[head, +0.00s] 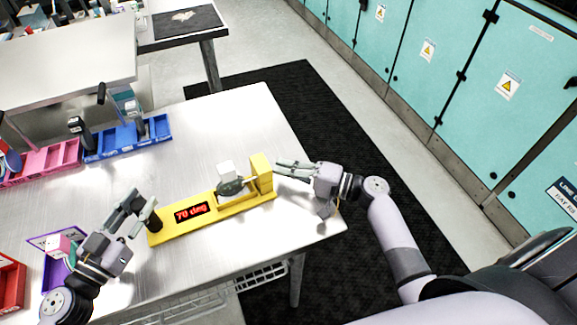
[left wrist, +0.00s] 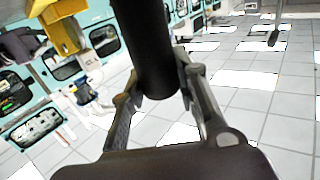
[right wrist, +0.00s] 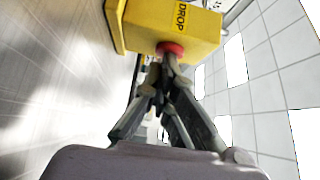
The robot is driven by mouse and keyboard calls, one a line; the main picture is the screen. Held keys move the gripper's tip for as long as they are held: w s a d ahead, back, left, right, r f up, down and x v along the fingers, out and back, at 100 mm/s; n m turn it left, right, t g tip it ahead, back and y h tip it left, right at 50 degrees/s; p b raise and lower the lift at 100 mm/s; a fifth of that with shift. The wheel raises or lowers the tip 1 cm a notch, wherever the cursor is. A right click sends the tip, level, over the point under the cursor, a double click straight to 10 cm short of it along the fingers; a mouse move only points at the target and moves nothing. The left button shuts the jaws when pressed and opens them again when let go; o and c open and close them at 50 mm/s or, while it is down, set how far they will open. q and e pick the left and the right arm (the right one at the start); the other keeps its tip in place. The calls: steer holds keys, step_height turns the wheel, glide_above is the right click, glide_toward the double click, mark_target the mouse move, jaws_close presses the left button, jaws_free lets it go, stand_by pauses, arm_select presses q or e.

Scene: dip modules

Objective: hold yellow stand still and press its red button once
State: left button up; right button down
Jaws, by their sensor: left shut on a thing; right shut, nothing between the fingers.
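The yellow stand (head: 175,231) lies along the table, with a red display reading "70 deg" and a black post (head: 154,222) at its left end. My left gripper (head: 142,211) is shut on the black post, which also fills the jaws in the left wrist view (left wrist: 156,50). In the right wrist view a yellow block (right wrist: 190,22) marked "DROP" carries the red button (right wrist: 171,48). My right gripper (right wrist: 168,62) is shut and empty, its fingertips at the button; I cannot tell whether they touch or press it. The head view hides the button.
Blue bins (head: 128,137), pink bins (head: 50,160), a purple tray (head: 54,275) and a red bin (head: 10,285) stand to the left. The table's right edge is near my right gripper.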

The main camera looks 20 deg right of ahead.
arm_select(q)
steer(key=shift+s+d, duration=0.15)
steer(key=shift+d, duration=0.1)
arm_select(e)
steer(key=shift+s+a, duration=0.1)
steer(key=shift+a, duration=0.25)
steer(key=shift+d, duration=0.45)
steer(key=d, duration=0.3)
steer(key=shift+w+d, duration=0.25)
arm_select(q)
steer(key=shift+a, duration=0.1)
arm_select(e)
steer(key=v, duration=1)
steer(key=shift+d, duration=0.1)
arm_select(q)
steer(key=o, duration=1.2)
steer(key=shift+c, duration=0.2)
